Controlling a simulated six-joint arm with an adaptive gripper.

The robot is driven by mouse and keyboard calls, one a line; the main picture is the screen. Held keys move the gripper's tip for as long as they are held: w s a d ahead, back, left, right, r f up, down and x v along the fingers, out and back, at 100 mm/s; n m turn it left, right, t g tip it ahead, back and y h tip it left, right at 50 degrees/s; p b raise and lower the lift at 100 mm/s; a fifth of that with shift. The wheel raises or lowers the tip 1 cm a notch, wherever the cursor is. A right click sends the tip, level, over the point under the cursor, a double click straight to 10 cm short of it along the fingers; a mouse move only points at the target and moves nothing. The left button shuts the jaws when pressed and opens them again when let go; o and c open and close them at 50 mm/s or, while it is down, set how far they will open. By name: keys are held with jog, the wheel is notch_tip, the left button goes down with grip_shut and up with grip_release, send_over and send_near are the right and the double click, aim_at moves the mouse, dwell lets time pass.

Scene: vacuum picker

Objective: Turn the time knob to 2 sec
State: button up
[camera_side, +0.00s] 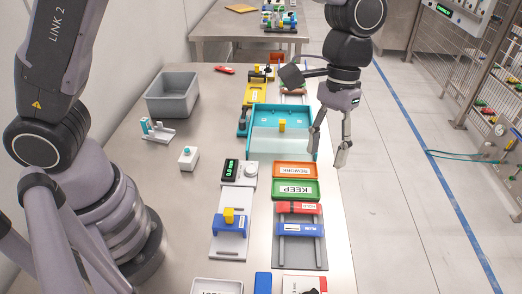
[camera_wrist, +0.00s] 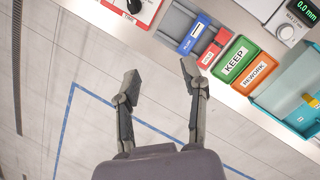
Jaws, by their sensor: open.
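My gripper (camera_side: 327,147) is open and empty, fingers pointing down, beside the right edge of the table in the side view. A red-edged white panel with a dark dial (camera_wrist: 131,12) is at the top left of the wrist view, partly cut off and apart from the fingers. It may be the time knob, but its markings are too small to read. The same panel (camera_side: 303,282) is cut off at the bottom of the side view.
A white gauge with a round knob and a 0.0 mm display (camera_side: 239,173) stands mid-table. Right of it are the green KEEP tray (camera_side: 296,198), orange REWORK tray (camera_side: 295,171) and a rail with red and blue blocks (camera_side: 300,254). A teal tray (camera_side: 252,146) lies behind.

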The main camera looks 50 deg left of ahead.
aim_at(312, 293)
jog(key=s+d+f+g+y, duration=0.15)
jog(key=s+d+f, duration=0.25)
jog(key=d+f, duration=0.65)
jog(key=shift+g, duration=0.35)
jog(key=x, duration=0.5)
jog(key=a+x, duration=0.1)
jog(key=x, duration=0.9)
jog(key=shift+w+a+f, duration=0.15)
jog(key=shift+w, duration=0.25)
grip_shut()
